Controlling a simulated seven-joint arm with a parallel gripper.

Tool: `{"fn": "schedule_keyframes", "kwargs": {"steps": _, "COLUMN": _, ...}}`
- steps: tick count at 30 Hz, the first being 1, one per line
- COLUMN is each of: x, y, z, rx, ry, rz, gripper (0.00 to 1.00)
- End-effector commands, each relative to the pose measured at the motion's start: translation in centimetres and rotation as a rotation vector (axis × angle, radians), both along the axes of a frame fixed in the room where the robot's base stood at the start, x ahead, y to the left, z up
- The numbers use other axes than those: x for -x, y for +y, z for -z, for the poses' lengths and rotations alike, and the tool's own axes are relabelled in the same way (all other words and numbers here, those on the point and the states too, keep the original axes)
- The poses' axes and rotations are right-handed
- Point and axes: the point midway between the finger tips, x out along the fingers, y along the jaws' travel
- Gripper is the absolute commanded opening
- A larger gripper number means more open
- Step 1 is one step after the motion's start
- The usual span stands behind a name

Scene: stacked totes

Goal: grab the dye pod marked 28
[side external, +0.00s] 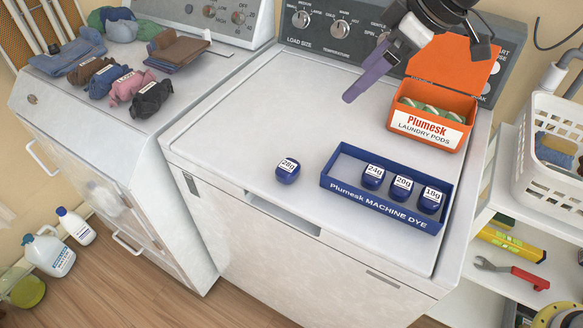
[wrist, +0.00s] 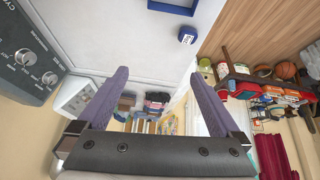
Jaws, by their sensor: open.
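The dye pod marked 28g (side external: 288,171) is a small dark blue pod with a white label. It stands alone on the washer lid, left of the blue dye tray (side external: 340,195). In the wrist view a blue pod with a white label (wrist: 187,36) shows near the lid's edge. The tray holds pods marked 24g (side external: 373,177), 20g (side external: 401,188) and one that looks like 18g (side external: 430,202). My gripper (side external: 352,95) is above the back of the lid, well away from the pods. In the wrist view its purple fingers (wrist: 158,78) are wide apart with nothing between them.
An orange Plumesk laundry pods box (side external: 426,127) with its lid up stands at the back right, close to my gripper. The control panel (side external: 330,30) rises behind. Folded clothes (side external: 150,98) lie on the left machine.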

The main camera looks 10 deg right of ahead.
Motion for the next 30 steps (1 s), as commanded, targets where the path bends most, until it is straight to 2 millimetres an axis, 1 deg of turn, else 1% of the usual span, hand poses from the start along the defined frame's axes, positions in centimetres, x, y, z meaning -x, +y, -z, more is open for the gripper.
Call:
{"fn": "schedule_keyframes", "kwargs": {"steps": 1, "x": -0.1, "y": 2.3, "z": 1.8, "rx": 0.011, "ry": 0.025, "rz": -0.036, "gripper": 1.0}}
{"fn": "schedule_keyframes", "kwargs": {"steps": 3, "x": 0.0, "y": 4.5, "z": 3.8, "rx": 0.025, "ry": 0.053, "rz": -0.07, "gripper": 1.0}}
{"fn": "schedule_keyframes", "kwargs": {"steps": 6, "x": 0.8, "y": 6.4, "z": 6.3, "rx": 0.049, "ry": 0.091, "rz": -0.107, "gripper": 1.0}}
{"fn": "schedule_keyframes", "kwargs": {"steps": 7, "x": 1.1, "y": 6.8, "z": 6.8, "rx": 0.055, "ry": 0.098, "rz": -0.116, "gripper": 1.0}}
{"fn": "schedule_keyframes", "kwargs": {"steps": 11, "x": 1.5, "y": 7.7, "z": 7.8, "rx": 0.06, "ry": 0.104, "rz": -0.131, "gripper": 1.0}}
{"fn": "schedule_keyframes", "kwargs": {"steps": 14, "x": 1.1, "y": 8.2, "z": 9.2, "rx": 0.06, "ry": 0.105, "rz": -0.131, "gripper": 1.0}}
{"fn": "schedule_keyframes", "kwargs": {"steps": 18, "x": 0.5, "y": 9.0, "z": 11.8, "rx": 0.06, "ry": 0.106, "rz": -0.131, "gripper": 1.0}}
{"fn": "schedule_keyframes", "kwargs": {"steps": 22, "x": 0.0, "y": 9.7, "z": 13.6, "rx": 0.059, "ry": 0.104, "rz": -0.129, "gripper": 1.0}}
{"fn": "schedule_keyframes", "kwargs": {"steps": 25, "x": -0.2, "y": 10.0, "z": 14.5, "rx": 0.058, "ry": 0.103, "rz": -0.128, "gripper": 1.0}}
{"fn": "schedule_keyframes", "kwargs": {"steps": 30, "x": -0.4, "y": 10.2, "z": 15.2, "rx": 0.058, "ry": 0.103, "rz": -0.128, "gripper": 1.0}}
